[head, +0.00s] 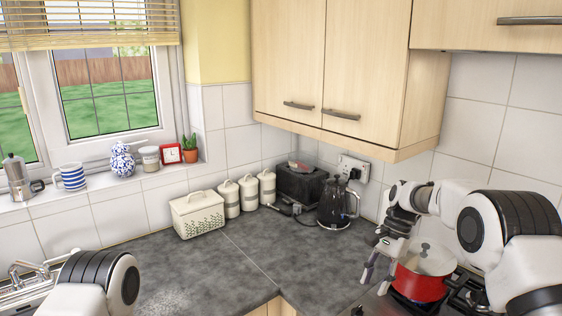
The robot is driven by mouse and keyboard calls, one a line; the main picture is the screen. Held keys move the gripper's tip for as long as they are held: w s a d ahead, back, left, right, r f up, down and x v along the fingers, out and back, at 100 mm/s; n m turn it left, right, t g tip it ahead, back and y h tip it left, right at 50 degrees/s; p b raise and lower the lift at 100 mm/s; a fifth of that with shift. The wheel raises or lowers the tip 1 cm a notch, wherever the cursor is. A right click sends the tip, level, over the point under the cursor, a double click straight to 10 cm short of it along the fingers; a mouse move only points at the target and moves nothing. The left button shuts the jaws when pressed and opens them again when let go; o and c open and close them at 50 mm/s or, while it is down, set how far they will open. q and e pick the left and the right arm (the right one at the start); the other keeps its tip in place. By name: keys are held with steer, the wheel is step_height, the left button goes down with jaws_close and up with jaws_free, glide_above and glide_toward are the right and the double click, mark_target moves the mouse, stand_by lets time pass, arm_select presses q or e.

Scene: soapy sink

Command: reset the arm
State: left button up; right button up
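My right arm comes in from the right and bends down over the hob. Its gripper (376,275) points down beside the left side of a red pot (418,287) with a pale lid. Its fingers look spread, with nothing seen between them. I cannot tell whether it touches the pot. Only a rounded joint of my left arm shows at the lower left; the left gripper is out of view.
The pot stands on the hob (462,292). A black kettle (336,206), a toaster (300,186), canisters (248,194) and a bread bin (198,214) line the back of the worktop (215,262). Cupboards (365,75) hang above. The sink (22,290) is at left. The worktop's middle is clear.

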step_height(320, 180, down, 13)
steer(key=s+d+n+h, duration=0.1)
steer(key=s+d, duration=0.1)
steer(key=s, duration=0.1)
steer(key=s+d+f+n+t+h, duration=0.1)
steer(key=s+f+n+h, duration=0.15)
steer(key=s+f, duration=1.15)
steer(key=s+f+n+t, duration=0.15)
steer(key=s+n, duration=0.45)
steer(key=s, duration=1.5)
arm_select(q)
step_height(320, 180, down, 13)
steer(key=b, duration=1.3)
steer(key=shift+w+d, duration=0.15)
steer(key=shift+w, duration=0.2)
arm_select(e)
step_height(320, 180, down, 13)
steer(key=shift+s+r, duration=0.15)
steer(key=shift+r, duration=0.05)
